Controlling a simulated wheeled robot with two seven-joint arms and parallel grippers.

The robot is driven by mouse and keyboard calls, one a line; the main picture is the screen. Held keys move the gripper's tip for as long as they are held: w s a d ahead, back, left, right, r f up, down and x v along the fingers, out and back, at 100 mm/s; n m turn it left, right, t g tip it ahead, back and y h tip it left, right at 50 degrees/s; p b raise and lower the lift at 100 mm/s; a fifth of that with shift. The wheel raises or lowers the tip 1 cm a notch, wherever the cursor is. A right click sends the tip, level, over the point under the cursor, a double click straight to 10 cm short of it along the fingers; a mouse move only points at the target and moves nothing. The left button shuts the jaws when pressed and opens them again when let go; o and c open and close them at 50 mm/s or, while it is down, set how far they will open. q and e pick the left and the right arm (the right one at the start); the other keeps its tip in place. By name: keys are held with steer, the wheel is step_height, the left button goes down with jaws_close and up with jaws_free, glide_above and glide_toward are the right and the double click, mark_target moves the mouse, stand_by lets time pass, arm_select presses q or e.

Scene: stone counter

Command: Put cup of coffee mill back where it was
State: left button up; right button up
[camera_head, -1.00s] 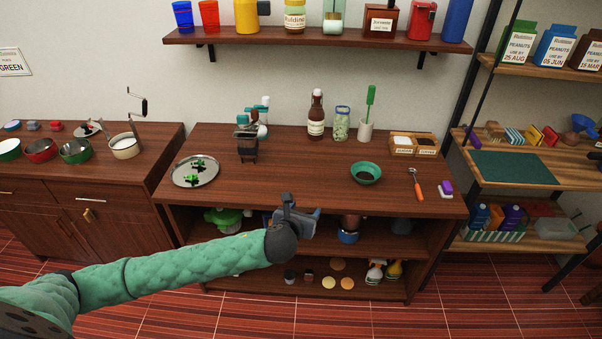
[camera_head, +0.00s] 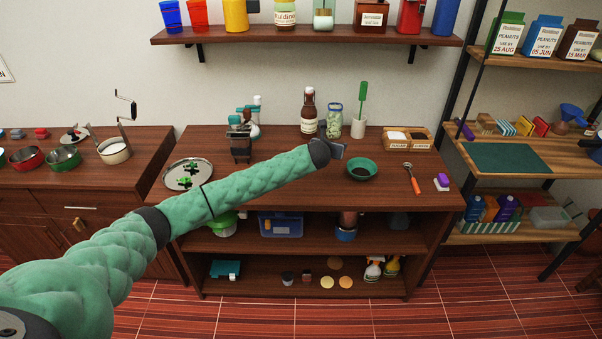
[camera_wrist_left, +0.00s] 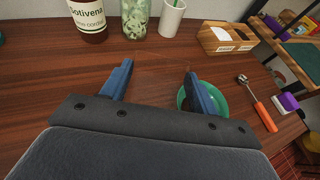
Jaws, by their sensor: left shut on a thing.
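My left gripper (camera_head: 338,150) is over the counter, just left of a green bowl (camera_head: 362,169) with dark contents. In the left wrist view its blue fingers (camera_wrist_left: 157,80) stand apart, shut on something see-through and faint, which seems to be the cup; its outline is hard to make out. The green bowl shows behind the right finger (camera_wrist_left: 222,100). A dark appliance (camera_head: 240,146), which may be the coffee mill, stands on the counter at left, beside a teal and white device (camera_head: 254,112). My right gripper is not in view.
A brown sauce bottle (camera_head: 309,112), a jar (camera_head: 334,122) and a white holder with a green brush (camera_head: 358,128) stand behind the gripper. A metal plate (camera_head: 170,180) is at left; an orange-handled spoon (camera_head: 415,184) lies right. The counter between appliance and bottle is fairly clear.

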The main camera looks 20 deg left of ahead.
arm_select(q)
steer(key=shift+w+a, duration=0.15)
steer(key=shift+w, duration=0.1)
steer(key=shift+s+a+f+p, duration=0.15)
steer(key=shift+a+f+p, duration=0.15)
steer(key=shift+a, duration=0.25)
steer(key=shift+s+a+f+p, duration=0.15)
steer(key=shift+a+f+p, duration=0.15)
steer(key=shift+a, duration=0.2)
steer(key=a+f+p, duration=0.1)
steer(key=a+f, duration=0.1)
steer(key=a, duration=0.1)
steer(key=s+a+f+p, duration=0.1)
steer(key=a, duration=0.2)
steer(key=s+a+f+p, duration=0.1)
steer(key=a+f, duration=0.1)
steer(key=a, duration=0.1)
steer(key=shift+s+f, duration=0.1)
steer(key=shift+f, duration=0.2)
steer(key=shift+f+p, duration=0.95)
steer(key=shift+f, duration=1.1)
arm_select(e)
steer(key=s+d+f, duration=0.2)
steer(key=f, duration=0.4)
steer(key=s+d+f+t, duration=0.1)
steer(key=s+d+f, duration=0.1)
steer(key=f, duration=0.4)
steer(key=shift+d+f, duration=0.15)
steer(key=shift+d, duration=0.45)
